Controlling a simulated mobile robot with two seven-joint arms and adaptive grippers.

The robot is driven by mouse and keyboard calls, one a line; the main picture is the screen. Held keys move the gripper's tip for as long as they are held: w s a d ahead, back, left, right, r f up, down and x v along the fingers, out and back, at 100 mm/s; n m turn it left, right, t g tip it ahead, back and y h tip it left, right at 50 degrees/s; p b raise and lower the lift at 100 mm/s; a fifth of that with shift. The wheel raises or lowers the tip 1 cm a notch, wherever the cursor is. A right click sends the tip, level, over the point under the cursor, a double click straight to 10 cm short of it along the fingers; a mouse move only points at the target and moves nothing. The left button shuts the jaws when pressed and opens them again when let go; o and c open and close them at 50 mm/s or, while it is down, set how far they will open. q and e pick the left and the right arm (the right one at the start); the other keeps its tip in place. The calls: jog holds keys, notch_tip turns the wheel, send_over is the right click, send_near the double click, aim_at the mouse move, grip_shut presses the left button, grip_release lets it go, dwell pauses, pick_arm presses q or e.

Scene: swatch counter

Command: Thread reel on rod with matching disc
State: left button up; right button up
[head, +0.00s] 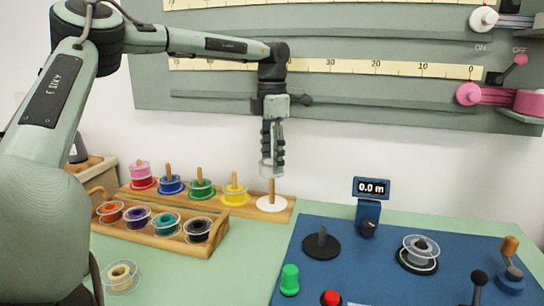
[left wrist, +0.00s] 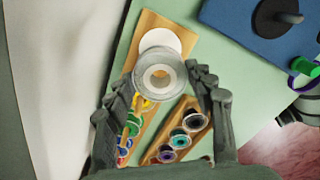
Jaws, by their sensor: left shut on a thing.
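My left gripper (head: 272,165) points down, shut on a clear-flanged reel with a pale core (left wrist: 160,76). The reel is held above the rod with the white disc (head: 272,204); its bare wooden rod (head: 272,187) rises just below the fingertips. In the left wrist view the reel sits between the fingers and partly covers the white disc (left wrist: 160,39).
A wooden tray (head: 207,249) with orange, purple, teal and black reels stands in front of the rack. A cream reel (head: 121,275) lies on the counter at left. A blue panel (head: 330,262) with knobs and a clear reel (head: 421,250) fills the right.

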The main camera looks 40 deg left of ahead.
pick_arm(q)
jog(key=shift+f+b, duration=0.5)
jog(key=shift+f, duration=0.55)
jog(key=o, duration=1.2)
